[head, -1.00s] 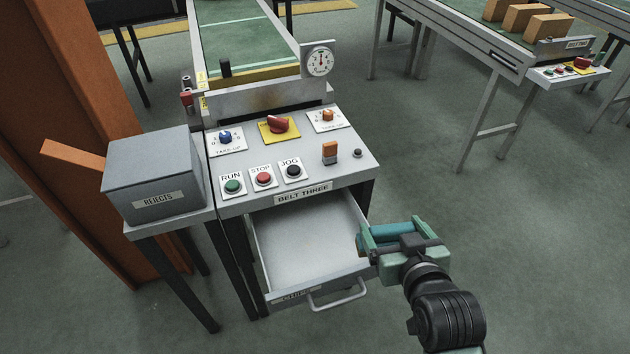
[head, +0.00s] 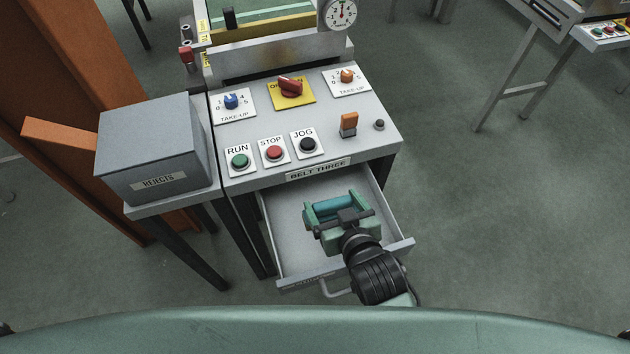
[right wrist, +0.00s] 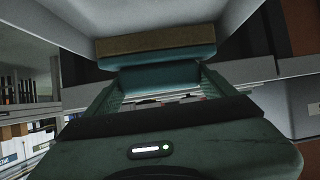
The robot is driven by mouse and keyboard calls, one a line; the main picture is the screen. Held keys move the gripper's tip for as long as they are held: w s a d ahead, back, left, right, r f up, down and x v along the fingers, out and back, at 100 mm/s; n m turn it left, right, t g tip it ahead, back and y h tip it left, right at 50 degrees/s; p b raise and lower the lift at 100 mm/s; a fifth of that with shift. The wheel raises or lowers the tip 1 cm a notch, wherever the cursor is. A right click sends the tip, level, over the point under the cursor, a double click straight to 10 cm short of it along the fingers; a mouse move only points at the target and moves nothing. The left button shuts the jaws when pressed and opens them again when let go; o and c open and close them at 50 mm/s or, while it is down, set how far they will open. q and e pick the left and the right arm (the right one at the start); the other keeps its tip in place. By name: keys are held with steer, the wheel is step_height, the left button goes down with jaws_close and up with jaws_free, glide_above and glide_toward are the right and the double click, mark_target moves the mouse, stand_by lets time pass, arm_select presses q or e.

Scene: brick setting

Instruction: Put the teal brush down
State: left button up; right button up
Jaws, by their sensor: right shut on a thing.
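My right gripper (head: 335,211) is shut on the teal brush (head: 334,201) and holds it over the open drawer (head: 287,222) of the belt console. Part of the brush is hidden by the gripper. In the right wrist view, the brush (right wrist: 158,72) sits across between the two fingers, with a brown strip along its far side. I cannot tell whether the brush touches the drawer floor. The visible drawer floor is bare. My left gripper is not in view.
The console (head: 360,157) with its buttons and knobs stands just beyond the drawer. A grey rejects box (head: 155,150) stands on a side table at the left. Open floor lies to the right.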

steer(key=x, duration=1.1)
steer(key=shift+w+b, duration=0.3)
steer(key=shift+w, duration=0.05)
steer(key=shift+x, duration=1.1)
steer(key=shift+w+a+f, duration=0.1)
steer(key=shift+w+a, duration=0.05)
steer(key=shift+w, duration=0.1)
steer(key=shift+w+f, duration=0.2)
steer(key=shift+f, duration=0.05)
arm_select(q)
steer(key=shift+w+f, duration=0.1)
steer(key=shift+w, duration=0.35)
arm_select(e)
steer(key=shift+s, duration=0.1)
